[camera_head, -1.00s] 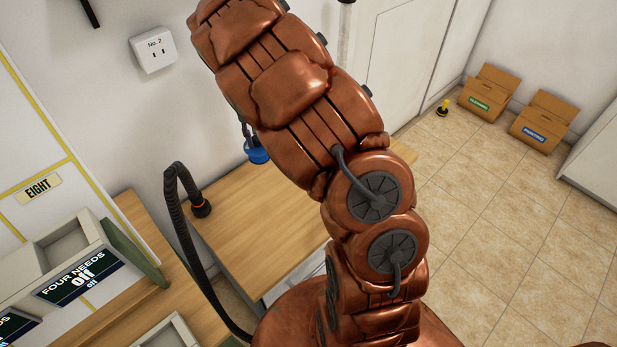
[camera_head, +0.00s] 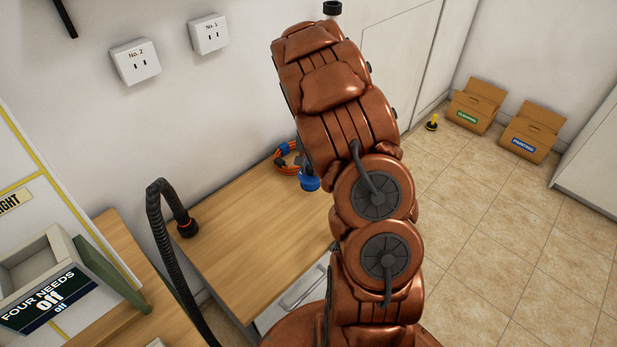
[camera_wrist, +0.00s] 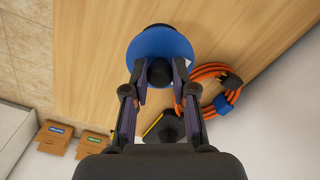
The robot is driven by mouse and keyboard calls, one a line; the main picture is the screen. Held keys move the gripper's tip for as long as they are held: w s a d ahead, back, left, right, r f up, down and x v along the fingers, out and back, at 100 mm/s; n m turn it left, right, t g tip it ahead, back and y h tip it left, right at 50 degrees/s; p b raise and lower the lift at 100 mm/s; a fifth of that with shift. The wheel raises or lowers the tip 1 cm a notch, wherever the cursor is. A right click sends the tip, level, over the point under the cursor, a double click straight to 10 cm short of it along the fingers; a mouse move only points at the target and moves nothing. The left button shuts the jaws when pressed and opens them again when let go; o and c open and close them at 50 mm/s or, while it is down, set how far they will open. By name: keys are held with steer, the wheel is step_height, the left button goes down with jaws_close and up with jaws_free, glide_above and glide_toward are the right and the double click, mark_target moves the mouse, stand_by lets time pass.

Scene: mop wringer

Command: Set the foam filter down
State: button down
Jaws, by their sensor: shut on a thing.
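A blue round piece with a dark knob, which I take for the foam filter (camera_wrist: 160,46), is in my gripper (camera_wrist: 159,76) in the wrist view. The two fingers are shut on the dark knob at its near side. In the head view the blue piece (camera_head: 309,181) shows beside my arm, over the far right of the wooden table (camera_head: 240,240). I cannot tell whether it touches the table top. My gripper itself is hidden behind my arm in the head view.
An orange cable coil (camera_head: 287,158) with a blue band lies close to the held piece. A black hose (camera_head: 160,240) arches at the table's left. Two cardboard boxes (camera_head: 475,105) (camera_head: 535,132) stand on the floor at right. The middle of the table is clear.

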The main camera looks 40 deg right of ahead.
mark_target(310, 175)
steer(key=shift+f+p, duration=0.3)
steer(key=shift+f, duration=1.95)
steer(key=shift+f, duration=0.15)
steer(key=c, duration=0.9)
jaws_free()
steer(key=shift+c, duration=0.2)
